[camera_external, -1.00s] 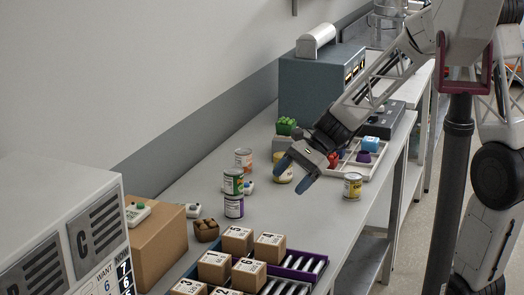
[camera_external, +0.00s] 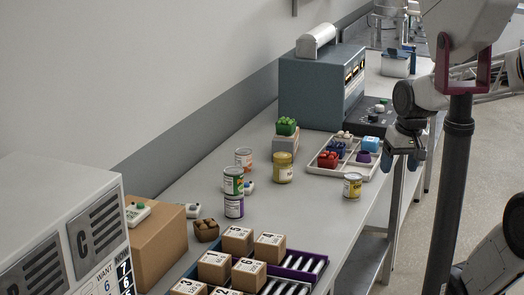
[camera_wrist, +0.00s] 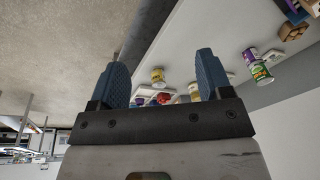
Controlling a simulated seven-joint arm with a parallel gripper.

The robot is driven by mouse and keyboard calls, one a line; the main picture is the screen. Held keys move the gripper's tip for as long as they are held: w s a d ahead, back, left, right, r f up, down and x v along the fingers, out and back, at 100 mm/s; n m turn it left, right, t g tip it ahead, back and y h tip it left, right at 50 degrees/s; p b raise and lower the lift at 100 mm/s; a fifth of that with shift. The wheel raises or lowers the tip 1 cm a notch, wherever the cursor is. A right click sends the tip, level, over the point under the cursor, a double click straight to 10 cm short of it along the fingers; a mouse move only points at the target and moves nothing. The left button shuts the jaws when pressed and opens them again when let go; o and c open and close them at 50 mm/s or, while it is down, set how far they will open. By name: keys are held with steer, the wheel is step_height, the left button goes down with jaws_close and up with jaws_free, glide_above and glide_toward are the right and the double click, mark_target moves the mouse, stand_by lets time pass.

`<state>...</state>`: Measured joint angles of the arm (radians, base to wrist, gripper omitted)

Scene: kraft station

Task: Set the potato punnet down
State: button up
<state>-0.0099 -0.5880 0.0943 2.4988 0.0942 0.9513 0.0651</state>
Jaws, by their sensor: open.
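The potato punnet (camera_external: 206,230), a small brown tub with brown lumps in it, stands on the table beside the cardboard box at the lower left. It also shows in the wrist view (camera_wrist: 294,31) near the top right corner. My gripper (camera_external: 402,162) is at the right, by the table's right edge near the white tray, far from the punnet. In the wrist view my gripper's two blue fingers (camera_wrist: 157,80) are spread wide apart with nothing between them.
A white divided tray (camera_external: 374,171) holds red, blue and purple items. Several cans (camera_external: 233,181) stand mid-table, one yellow can (camera_external: 352,186) near the right edge. A green punnet (camera_external: 286,127) sits by the grey machine (camera_external: 318,92). Numbered boxes (camera_external: 238,240) fill a rack at the front.

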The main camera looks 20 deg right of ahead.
steer(key=shift+s+d+r+n+h, duration=0.25)
steer(key=shift+s+d+n+h, duration=0.3)
steer(key=shift+s+d, duration=0.5)
stand_by(0.7)
